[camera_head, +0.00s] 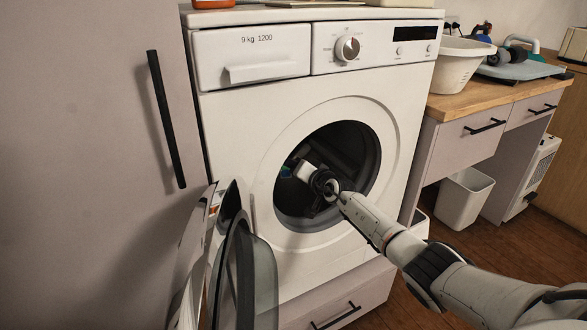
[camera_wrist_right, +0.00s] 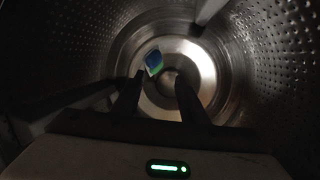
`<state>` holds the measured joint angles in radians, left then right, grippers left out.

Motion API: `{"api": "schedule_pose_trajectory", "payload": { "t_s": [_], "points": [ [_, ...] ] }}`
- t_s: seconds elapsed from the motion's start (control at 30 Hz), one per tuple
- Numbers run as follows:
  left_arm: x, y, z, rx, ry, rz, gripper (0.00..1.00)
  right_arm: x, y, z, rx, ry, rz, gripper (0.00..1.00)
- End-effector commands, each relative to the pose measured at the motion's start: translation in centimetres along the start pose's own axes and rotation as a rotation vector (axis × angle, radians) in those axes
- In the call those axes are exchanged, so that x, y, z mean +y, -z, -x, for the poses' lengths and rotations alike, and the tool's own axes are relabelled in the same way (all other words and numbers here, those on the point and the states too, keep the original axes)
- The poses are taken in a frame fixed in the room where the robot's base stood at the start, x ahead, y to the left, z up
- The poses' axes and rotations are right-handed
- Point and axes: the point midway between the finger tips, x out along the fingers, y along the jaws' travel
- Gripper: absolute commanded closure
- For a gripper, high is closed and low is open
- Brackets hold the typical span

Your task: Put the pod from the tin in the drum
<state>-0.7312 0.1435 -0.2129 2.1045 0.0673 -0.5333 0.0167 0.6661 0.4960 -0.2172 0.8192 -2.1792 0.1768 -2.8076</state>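The washing machine's drum (camera_head: 350,150) is open at the front, and its perforated steel wall (camera_wrist_right: 270,60) surrounds the right wrist view. My right gripper (camera_head: 293,170) is inside the drum opening. In the right wrist view its two dark fingers (camera_wrist_right: 158,82) stand apart. A small blue and green pod (camera_wrist_right: 154,62) shows just beyond the fingertips, nearer the left one, with a gap to the right one. I cannot tell whether it touches the left finger. The pod also shows as a small coloured spot in the head view (camera_head: 286,172). I cannot make out the tin. My left gripper is out of view.
The round glass door (camera_head: 250,275) hangs open at the lower left. A worktop (camera_head: 475,103) with a white basin (camera_head: 458,62) is at the right, above a white bin (camera_head: 463,198). An orange and white object (camera_head: 213,3) sits on the washer top.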

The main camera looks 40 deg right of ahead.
Motion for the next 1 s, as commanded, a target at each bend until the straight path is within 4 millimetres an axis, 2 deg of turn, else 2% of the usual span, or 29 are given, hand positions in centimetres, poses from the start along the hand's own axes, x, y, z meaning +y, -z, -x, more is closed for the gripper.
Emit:
{"api": "schedule_pose_trajectory", "payload": {
  "t_s": [0.27,0.47,0.8,1.0],
  "points": [
    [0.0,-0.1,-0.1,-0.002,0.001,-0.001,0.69,0.0,0.0,0.0,0.000,0.000,0.000,0.55],
    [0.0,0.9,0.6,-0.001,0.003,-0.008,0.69,-0.2,0.1,0.9,-0.002,-0.001,0.001,0.55],
    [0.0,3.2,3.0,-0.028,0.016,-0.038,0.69,-0.4,0.3,6.2,-0.003,-0.001,0.001,0.55],
    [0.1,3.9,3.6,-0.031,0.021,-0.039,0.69,-0.2,0.0,9.0,-0.002,0.000,-0.001,0.55]
  ]
}}
